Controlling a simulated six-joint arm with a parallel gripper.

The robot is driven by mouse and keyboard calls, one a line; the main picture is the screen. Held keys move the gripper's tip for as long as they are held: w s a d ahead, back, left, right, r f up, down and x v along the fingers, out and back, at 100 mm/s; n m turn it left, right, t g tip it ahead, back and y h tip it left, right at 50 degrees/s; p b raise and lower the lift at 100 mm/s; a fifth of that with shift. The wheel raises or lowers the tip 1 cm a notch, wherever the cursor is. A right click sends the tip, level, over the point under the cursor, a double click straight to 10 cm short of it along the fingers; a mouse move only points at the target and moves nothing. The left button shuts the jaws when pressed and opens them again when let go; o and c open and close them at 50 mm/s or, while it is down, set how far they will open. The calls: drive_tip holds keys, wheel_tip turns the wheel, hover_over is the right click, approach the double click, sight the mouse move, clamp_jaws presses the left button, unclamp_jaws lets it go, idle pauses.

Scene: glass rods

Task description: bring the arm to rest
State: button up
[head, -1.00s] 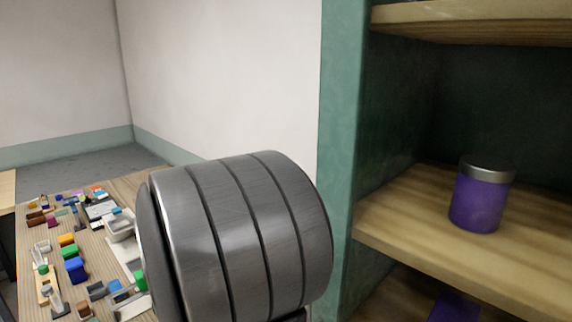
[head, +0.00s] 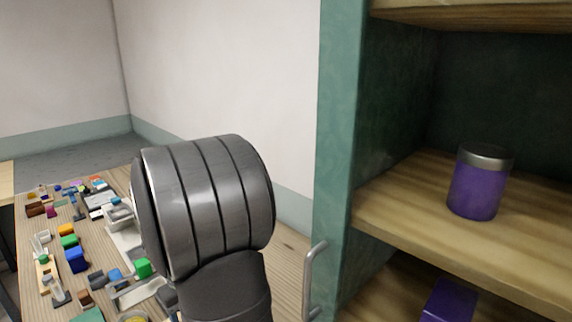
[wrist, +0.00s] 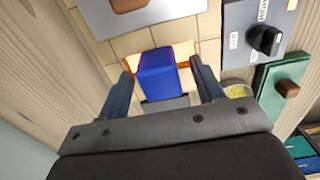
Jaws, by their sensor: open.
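My gripper (wrist: 160,72) shows in the wrist view with its two dark fingers spread apart. A blue block (wrist: 158,76) appears between the fingers, with a clear gap on each side of it. Nothing is clamped; I cannot tell how far below the fingertips the block is. In the head view a large grey banded link of my arm fills the lower middle and hides part of the table; my fingers do not show there.
The table (head: 290,262) at left is crowded with small coloured objects. A green shelf unit (head: 338,120) with a handle (head: 308,285) stands at right, holding a purple jar (head: 478,185) and a purple box (head: 450,300). In the wrist view a dark knob (wrist: 266,40) sits beside the block.

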drive_tip(key=shift+f, duration=0.2)
wheel_tip(320, 180, up, 16)
drive_tip(key=r, duration=0.1)
wheel_tip(320, 180, down, 18)
drive_tip(key=shift+s+f, duration=0.1)
drive_tip(key=r, duration=0.5)
drive_tip(key=a+r, duration=0.1)
drive_tip(key=r, duration=0.1)
drive_tip(key=shift+w+r, duration=0.15)
drive_tip(key=shift+w, duration=0.15)
drive_tip(key=w+a+r+m, duration=0.1)
drive_tip(key=w+a+r, duration=0.2)
drive_tip(key=a+r, duration=0.85)
drive_tip(key=s+a+f+n, duration=0.1)
drive_tip(key=a+f+n, duration=0.1)
drive_tip(key=f, duration=0.5)
drive_tip(key=a+f+n, duration=0.3)
drive_tip(key=f+n, duration=0.2)
drive_tip(key=f, duration=0.2)
drive_tip(key=shift+s+a, duration=0.25)
drive_tip(key=shift+s, duration=0.1)
drive_tip(key=shift+o, duration=0.5)
